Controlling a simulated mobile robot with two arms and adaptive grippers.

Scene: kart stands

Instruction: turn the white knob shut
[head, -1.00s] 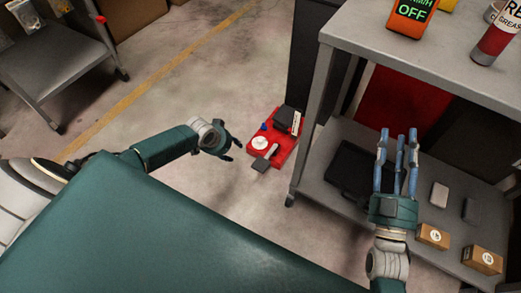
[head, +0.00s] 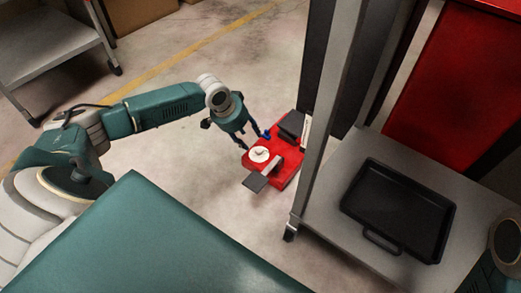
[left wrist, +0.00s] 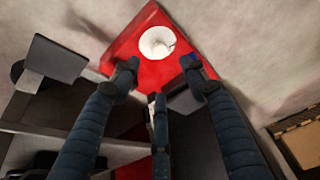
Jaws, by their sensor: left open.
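The white knob (head: 259,154) is a round white disc on a red base (head: 285,176) that stands on the floor beside the shelf stand. It also shows in the left wrist view (left wrist: 155,42), where a small dark mark sits near its rim. My left gripper (head: 246,139) is open and empty at the far left side of the base, with its fingers pointing down towards it. In the left wrist view, the spread fingers of my left gripper (left wrist: 159,78) point at the knob, and it is uncovered beyond the tips. I cannot tell whether they touch the base. My right gripper is out of view.
A dark grey flat pad (head: 255,182) sticks out from the base, and a dark block (head: 292,124) and a small blue part (head: 267,134) are on it. The shelf stand's post (head: 321,130) rises close on the right. A black tray (head: 398,209) lies on its lower shelf.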

